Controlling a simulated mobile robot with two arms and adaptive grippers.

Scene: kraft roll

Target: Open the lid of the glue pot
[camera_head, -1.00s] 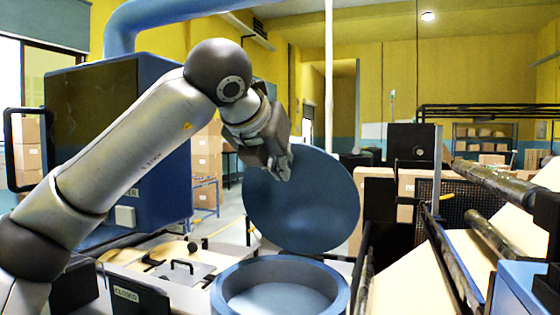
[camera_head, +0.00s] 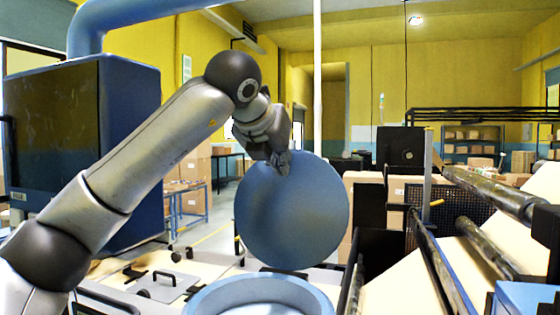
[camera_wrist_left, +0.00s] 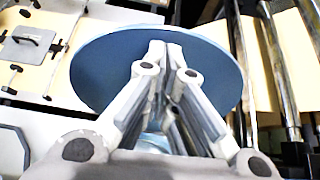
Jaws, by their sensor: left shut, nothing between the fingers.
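The glue pot (camera_head: 215,302) is a round blue vessel at the bottom middle of the head view, cut off by the lower edge. Its round blue lid (camera_head: 300,225) stands raised and tilted up behind the pot's opening. My left gripper (camera_head: 281,168) is shut and empty at the upper part of the lid; I cannot tell whether it touches. In the left wrist view the shut fingers (camera_wrist_left: 172,50) overlap the lid (camera_wrist_left: 95,70), which fills the upper middle. My right gripper is in neither view.
A blue cabinet (camera_head: 135,150) stands at the left. A flat panel with a black handle (camera_head: 165,280) lies left of the pot. Dark rollers (camera_head: 490,190) and pale paper sheets (camera_head: 390,292) are at the right. Shelves with boxes (camera_head: 470,145) stand far back.

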